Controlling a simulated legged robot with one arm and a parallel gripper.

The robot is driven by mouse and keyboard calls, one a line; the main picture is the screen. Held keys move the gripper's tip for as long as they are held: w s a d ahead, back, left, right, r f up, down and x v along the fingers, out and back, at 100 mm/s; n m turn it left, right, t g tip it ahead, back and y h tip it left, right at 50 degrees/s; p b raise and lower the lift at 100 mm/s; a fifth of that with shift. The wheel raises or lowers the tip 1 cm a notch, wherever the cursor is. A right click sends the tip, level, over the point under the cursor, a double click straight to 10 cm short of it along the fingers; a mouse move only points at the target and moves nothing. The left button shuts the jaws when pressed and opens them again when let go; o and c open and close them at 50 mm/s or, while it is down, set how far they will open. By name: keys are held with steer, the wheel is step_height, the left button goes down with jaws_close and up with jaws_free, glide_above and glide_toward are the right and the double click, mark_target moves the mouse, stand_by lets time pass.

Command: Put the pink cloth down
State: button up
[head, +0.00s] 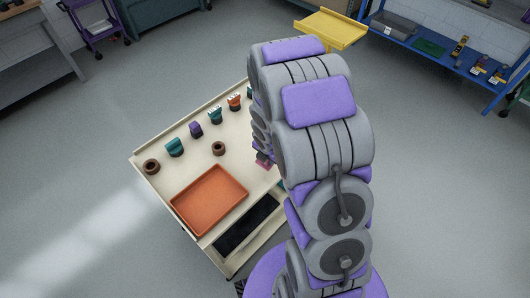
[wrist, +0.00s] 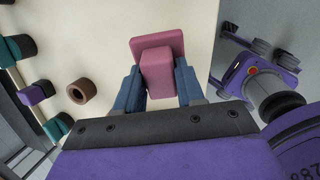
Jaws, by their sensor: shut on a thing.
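The pink cloth (wrist: 158,72) looks like a folded block with a wider flat end, in the upper middle of the wrist view. My gripper (wrist: 157,88) is shut on it, with a blue finger on each side. In the head view only a small bit of pink (head: 263,162) shows beside my arm, over the right part of the cream tabletop (head: 186,178). My arm hides most of the gripper there. I cannot tell whether the cloth touches the tabletop.
An orange tray (head: 208,200) and a black mat-like panel (head: 247,224) lie on the near side. Brown rings (head: 151,166) and several teal, purple and orange items (head: 196,129) stand along the far left side. Bare tabletop surrounds the ring (wrist: 81,92).

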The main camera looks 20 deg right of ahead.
steer(key=s+d+g+y, duration=0.1)
steer(key=s+d+g, duration=0.2)
steer(key=s+d, duration=0.4)
steer(key=shift+s+r+m, duration=0.15)
steer(key=shift+s+m, duration=0.15)
steer(key=shift+s, duration=0.35)
steer(key=shift+d, duration=0.15)
steer(key=w+a, duration=0.1)
steer(key=w, duration=0.4)
steer(key=w+a+f+b, duration=0.1)
steer(key=w, duration=0.4)
steer(key=w+a+b, duration=0.1)
steer(key=w+a, duration=0.1)
steer(key=w, duration=0.3)
steer(key=shift+w+a+f, duration=0.1)
steer(key=shift+w+f, duration=0.05)
steer(key=shift+f, duration=0.2)
step_height(320, 180, down, 2)
steer(key=shift+f, duration=0.5)
steer(key=shift+c, duration=0.3)
steer(key=o, duration=1.1)
steer(key=shift+w+f, duration=0.1)
